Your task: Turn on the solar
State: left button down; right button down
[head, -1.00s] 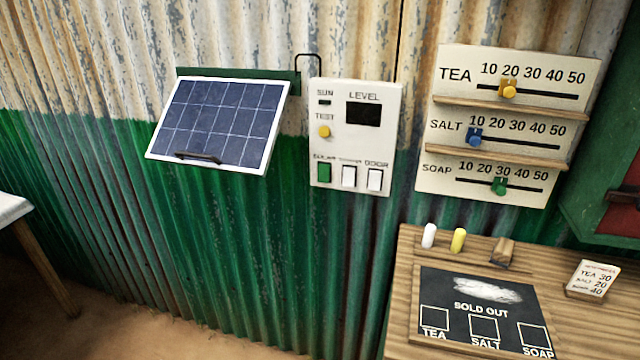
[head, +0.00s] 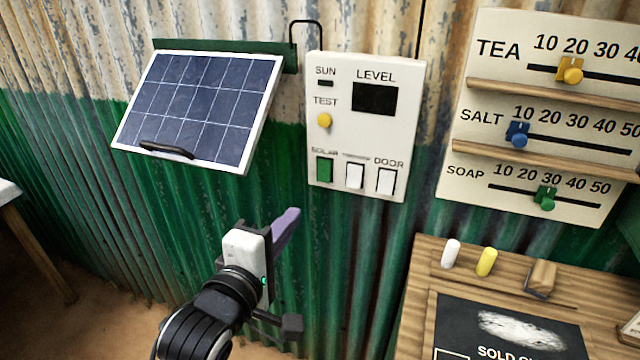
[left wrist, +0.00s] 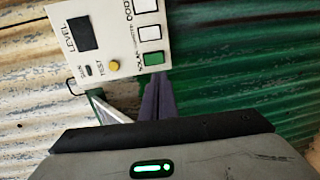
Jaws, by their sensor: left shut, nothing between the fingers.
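The green solar switch (head: 324,170) is the leftmost of three rocker switches at the bottom of the white control panel (head: 340,70). It also shows in the left wrist view (left wrist: 154,57). The solar panel (head: 200,105), dark blue with a white frame, is tilted on the wall to the left, with a dark handle on its lower edge. My left gripper (head: 293,213) is shut and empty, below and left of the switch and apart from it. Its purple fingers (left wrist: 158,97) point toward the switch in the left wrist view. My right gripper is not in view.
The panel also has a yellow test button (head: 324,120), two white switches and a dark level screen (head: 374,98). To the right are price sliders (head: 571,70) and a wooden counter (head: 425,280) with chalks and a blackboard (head: 460,315). The wall is corrugated metal.

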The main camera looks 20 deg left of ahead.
aim_at(323, 179)
pick_arm(q)
jog(key=shift+s, duration=0.1)
jog(key=w, duration=0.4)
jog(key=w+f+p, duration=0.1)
jog(key=w, duration=0.9)
jog(key=shift+d+f, duration=0.25)
jog(key=shift+f, duration=0.15)
jog(key=shift+w+f+b, duration=0.1)
jog(key=shift+f+b, duration=0.25)
jog(key=shift+b, duration=0.1)
jog(key=shift+w+r, duration=0.1)
jog(key=shift+r, duration=0.15)
